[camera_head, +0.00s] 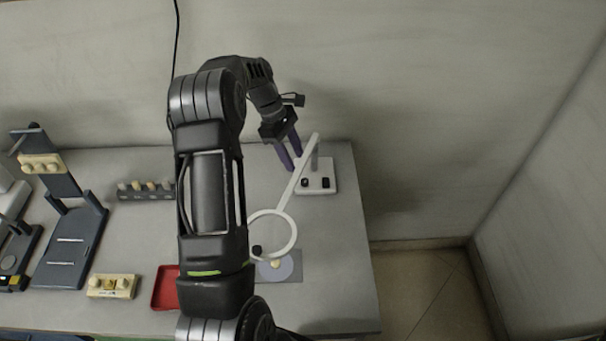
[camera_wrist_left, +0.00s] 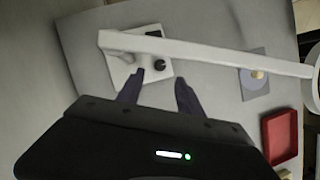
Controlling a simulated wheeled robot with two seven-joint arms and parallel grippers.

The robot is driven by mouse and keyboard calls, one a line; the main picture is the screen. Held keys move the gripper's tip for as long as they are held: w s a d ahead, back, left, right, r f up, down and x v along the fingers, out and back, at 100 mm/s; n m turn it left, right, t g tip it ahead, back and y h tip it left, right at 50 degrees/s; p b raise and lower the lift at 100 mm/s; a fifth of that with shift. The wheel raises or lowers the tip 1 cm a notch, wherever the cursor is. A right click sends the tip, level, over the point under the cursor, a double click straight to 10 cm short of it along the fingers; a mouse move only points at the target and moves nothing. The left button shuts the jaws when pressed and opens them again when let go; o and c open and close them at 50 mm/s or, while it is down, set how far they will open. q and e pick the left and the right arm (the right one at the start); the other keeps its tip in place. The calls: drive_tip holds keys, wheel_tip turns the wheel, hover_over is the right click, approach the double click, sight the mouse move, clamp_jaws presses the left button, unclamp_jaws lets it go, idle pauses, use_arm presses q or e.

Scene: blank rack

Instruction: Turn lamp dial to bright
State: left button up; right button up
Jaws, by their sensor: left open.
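The white lamp has a base (camera_head: 318,163) near the table's back right edge, a slanted arm and a ring head (camera_head: 250,222). Two small black controls sit on the base. My right gripper is out of view.
The lamp arm (camera_wrist_left: 210,53) crosses close to my fingers. A grey mat (camera_head: 292,268) lies under the ring, and a red tray (camera_head: 165,288) is left of it. A dark rack (camera_head: 72,250) stands at the left. The table's front right is clear.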

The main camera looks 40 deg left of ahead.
sight(304, 180)
use_arm(q)
drive_tip(key=b+x, duration=0.4)
drive_tip(key=x, duration=0.3)
drive_tip(key=shift+f, duration=0.15)
clamp_jaws()
idle(0.4)
